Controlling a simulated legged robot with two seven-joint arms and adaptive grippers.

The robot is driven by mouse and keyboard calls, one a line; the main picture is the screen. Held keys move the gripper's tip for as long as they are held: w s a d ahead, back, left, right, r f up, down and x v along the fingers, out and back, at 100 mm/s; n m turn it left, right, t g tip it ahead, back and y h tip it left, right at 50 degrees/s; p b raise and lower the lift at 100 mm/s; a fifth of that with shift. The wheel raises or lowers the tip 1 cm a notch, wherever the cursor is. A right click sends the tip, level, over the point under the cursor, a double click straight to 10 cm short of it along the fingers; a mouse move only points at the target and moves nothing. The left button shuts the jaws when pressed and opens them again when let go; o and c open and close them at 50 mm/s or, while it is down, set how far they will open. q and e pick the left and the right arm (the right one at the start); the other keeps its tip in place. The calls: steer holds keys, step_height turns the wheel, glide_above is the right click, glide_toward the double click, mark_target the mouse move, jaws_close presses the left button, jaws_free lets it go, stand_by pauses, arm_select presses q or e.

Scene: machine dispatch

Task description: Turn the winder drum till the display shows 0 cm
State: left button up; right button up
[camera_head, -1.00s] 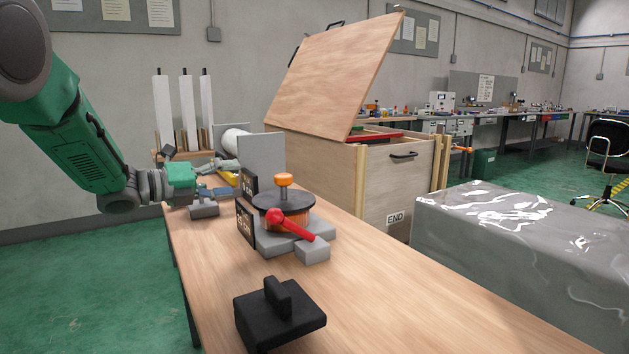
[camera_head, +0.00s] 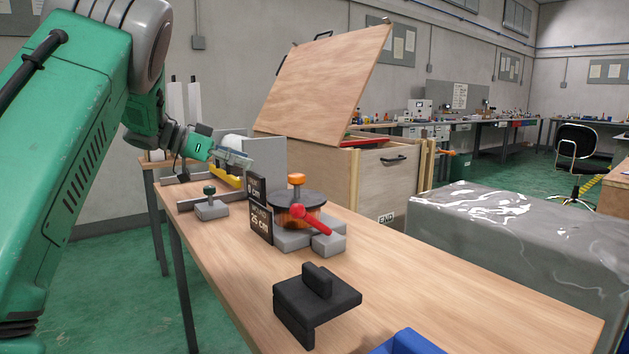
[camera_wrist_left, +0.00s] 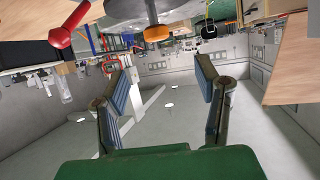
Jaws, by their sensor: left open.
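The winder drum (camera_head: 293,198) has a dark round top, copper-coloured winding and an orange knob (camera_head: 297,179) standing on it. It sits on a grey base on the wooden table. A red-handled lever (camera_head: 310,219) is at its front. Two small dark displays stand left of the drum. The lower display (camera_head: 261,222) reads 25 cm; the upper one (camera_head: 256,189) seems to read 0 cm, but is small. My left gripper (camera_head: 235,158) is open and empty, behind and left of the drum, apart from it. In the left wrist view, the orange knob (camera_wrist_left: 156,33) shows beyond the open fingers.
A grey block with a green knob (camera_head: 210,207) stands left of the displays. A black block with a handle (camera_head: 316,299) is at the front. A wooden box with a raised lid (camera_head: 327,85) stands behind, with a shiny grey block (camera_head: 520,235) at right.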

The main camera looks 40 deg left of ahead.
mark_target(294, 175)
arm_select(q)
steer(key=b+x, duration=0.4)
steer(key=x, duration=0.8)
steer(key=shift+w+d+f, duration=0.1)
steer(key=shift+w+f, duration=0.1)
steer(key=shift+w, duration=0.05)
steer(key=shift+w+d, duration=0.5)
steer(key=shift+d, duration=0.25)
steer(key=shift+a, duration=0.3)
jaws_close()
steer(key=shift+d, duration=0.1)
arm_select(e)
steer(key=f, duration=0.4)
steer(key=shift+d+f, duration=0.1)
steer(key=shift+d, duration=0.2)
